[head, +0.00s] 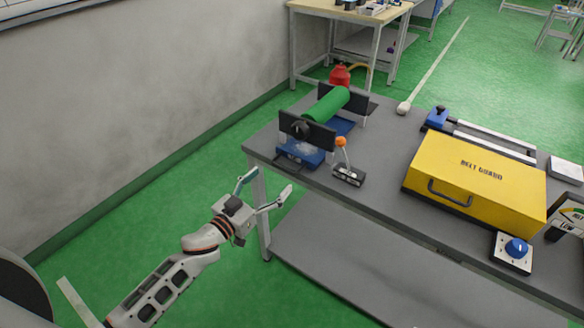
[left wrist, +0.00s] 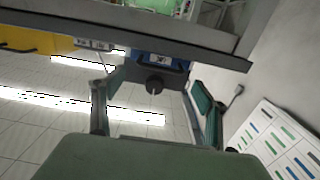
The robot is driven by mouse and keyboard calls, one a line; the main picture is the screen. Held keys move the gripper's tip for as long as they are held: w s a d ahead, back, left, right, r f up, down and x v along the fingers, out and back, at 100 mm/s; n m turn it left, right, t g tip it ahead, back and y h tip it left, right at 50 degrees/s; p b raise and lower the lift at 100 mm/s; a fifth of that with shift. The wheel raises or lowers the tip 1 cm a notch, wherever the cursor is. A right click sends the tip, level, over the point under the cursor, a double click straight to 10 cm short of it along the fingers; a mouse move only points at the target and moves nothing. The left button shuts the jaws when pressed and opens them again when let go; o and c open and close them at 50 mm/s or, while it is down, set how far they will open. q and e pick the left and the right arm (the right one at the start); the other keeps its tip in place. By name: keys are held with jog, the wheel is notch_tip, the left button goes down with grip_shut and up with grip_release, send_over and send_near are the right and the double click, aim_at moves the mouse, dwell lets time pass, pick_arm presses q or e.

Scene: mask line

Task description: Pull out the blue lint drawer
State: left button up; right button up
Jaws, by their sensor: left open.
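The blue lint drawer (head: 301,154) sits low in the roller unit on the grey bench, beneath the green roller (head: 327,105) and its black end plates. Its front faces the near bench edge, with a dark handle (head: 290,162) there. My left gripper (head: 268,182) is open and empty, in front of the bench edge and apart from the drawer. In the upside-down left wrist view, the blue drawer front (left wrist: 150,62) shows between the open fingers, beyond them, close to a black round knob (left wrist: 154,86). My right gripper is not in view.
An orange-topped lever (head: 346,162) stands right of the drawer. Farther right are a yellow belt guard box (head: 475,174) and a blue knob (head: 516,248). A red container (head: 339,76) is behind the roller. Green floor lies open left of the bench.

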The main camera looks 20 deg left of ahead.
aim_at(283, 168)
pick_arm(q)
jog(key=x, duration=0.7)
jog(key=shift+f+b, duration=0.1)
jog(key=shift+b, duration=0.2)
jog(key=c, duration=1.3)
jog(key=p+v, duration=0.5)
jog(key=v, duration=1.4)
jog(key=shift+s, duration=0.15)
jog(key=o, duration=1.3)
